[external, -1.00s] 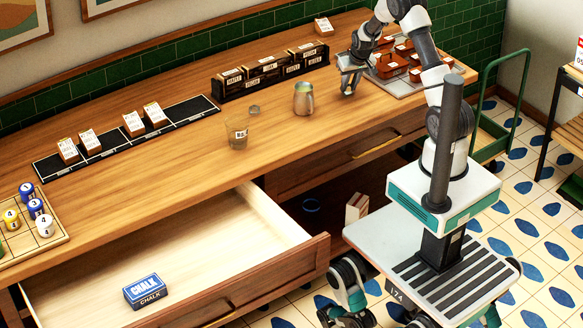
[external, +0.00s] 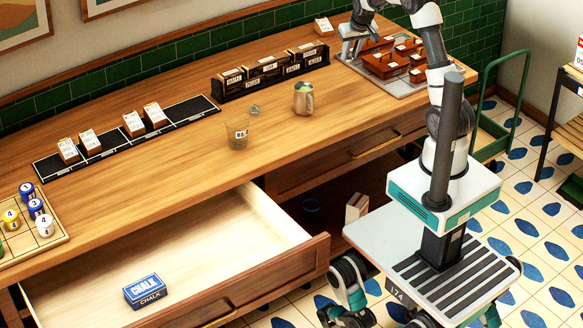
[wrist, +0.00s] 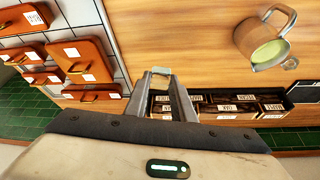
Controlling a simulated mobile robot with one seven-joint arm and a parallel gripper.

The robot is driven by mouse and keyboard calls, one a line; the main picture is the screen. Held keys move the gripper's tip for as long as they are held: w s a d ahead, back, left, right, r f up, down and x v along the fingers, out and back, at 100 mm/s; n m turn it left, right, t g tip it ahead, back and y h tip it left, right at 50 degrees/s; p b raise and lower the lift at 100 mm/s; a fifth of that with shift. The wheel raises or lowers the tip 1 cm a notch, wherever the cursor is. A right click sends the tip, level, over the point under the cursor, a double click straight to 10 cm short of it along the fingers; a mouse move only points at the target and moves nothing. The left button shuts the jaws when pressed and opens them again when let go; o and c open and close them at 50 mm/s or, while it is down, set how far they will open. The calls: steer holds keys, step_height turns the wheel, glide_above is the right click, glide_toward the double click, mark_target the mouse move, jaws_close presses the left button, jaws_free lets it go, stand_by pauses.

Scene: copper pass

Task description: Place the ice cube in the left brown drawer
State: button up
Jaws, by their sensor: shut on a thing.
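My gripper (external: 351,50) is at the far right part of the counter, near the left edge of the tray of brown boxes. In the wrist view its fingers (wrist: 160,82) are shut on a small pale, clear piece (wrist: 160,71) at the tips, which looks like the ice cube. It is too small to make out in the external view. The left brown drawer (external: 290,262) is pulled out at the front left, with a pale inside. A blue chalk box (external: 145,291) lies in it near the front. The right drawer (external: 360,150) is shut.
On the counter stand a metal pitcher (external: 303,99), a clear glass (external: 237,134), a small clear object (external: 255,110) and a dark rack of labelled boxes (external: 270,72). The tray (external: 400,90) holds several brown boxes. The counter's front stretch is clear.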

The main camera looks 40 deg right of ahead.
steer(key=shift+r, duration=0.95)
steer(key=s+a+f+n+g+y+b, duration=0.15)
steer(key=a+n, duration=0.35)
steer(key=a, duration=0.7)
steer(key=s+a+n+y+b, duration=0.2)
steer(key=s+a+n+b, duration=0.15)
steer(key=a, duration=0.85)
steer(key=s+a+f+n+y+b, duration=0.15)
steer(key=a+n, duration=0.35)
steer(key=a, duration=0.7)
steer(key=s+a+r+n+g+b, duration=0.1)
steer(key=s+a+n+g+b, duration=0.2)
steer(key=s+a+n, duration=0.8)
steer(key=s+a+r+n+g+b, duration=0.25)
steer(key=s+a+n, duration=0.25)
steer(key=s+a, duration=1.1)
steer(key=shift+g+h, duration=0.3)
steer(key=shift+h, duration=0.1)
steer(key=s+d+f, duration=0.1)
steer(key=f, duration=0.9)
steer(key=s+d+f+b, duration=0.1)
steer(key=f, duration=0.8)
steer(key=s+d+f, duration=0.1)
steer(key=d+f, duration=0.1)
steer(key=f, duration=0.8)
steer(key=shift+s+f+b, duration=0.2)
steer(key=shift+f+b, duration=0.55)
steer(key=shift+f, duration=1.55)
